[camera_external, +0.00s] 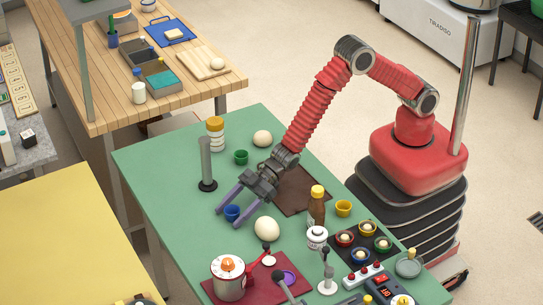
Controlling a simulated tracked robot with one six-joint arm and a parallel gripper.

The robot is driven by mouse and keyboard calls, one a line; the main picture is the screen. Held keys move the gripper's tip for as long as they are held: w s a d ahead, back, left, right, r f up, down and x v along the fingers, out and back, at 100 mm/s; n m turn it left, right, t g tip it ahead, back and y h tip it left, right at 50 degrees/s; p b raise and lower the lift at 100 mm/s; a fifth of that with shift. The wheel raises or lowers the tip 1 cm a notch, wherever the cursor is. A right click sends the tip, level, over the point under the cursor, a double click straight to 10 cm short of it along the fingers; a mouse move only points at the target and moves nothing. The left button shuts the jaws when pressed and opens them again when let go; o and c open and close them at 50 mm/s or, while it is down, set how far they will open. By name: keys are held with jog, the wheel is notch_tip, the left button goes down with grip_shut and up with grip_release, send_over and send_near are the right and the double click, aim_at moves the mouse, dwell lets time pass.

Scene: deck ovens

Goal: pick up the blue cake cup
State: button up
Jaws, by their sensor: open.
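A small blue cake cup (232,213) stands on the green table near its left edge, in the external view. My gripper (228,218) reaches down to it from the upper right with its two purple-grey fingers spread. The cup shows between the fingers, close to their tips. I cannot tell whether either finger touches it. Another blue cup (360,257) holds a pale ball and sits on a dark tray at the right.
A pale dough ball (267,229) lies just right of the fingers. A grey post (207,163), a green cup (241,157) and an orange-white jar (215,134) stand behind. A brown bottle (317,205) and a yellow cup (343,208) stand to the right. A red mat (208,288) with a timer lies in front.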

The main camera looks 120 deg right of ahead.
jog(key=shift+c, duration=0.5)
jog(key=c, duration=1)
notch_tip(320, 180, up, 10)
dwell(0.5)
dwell(0.4)
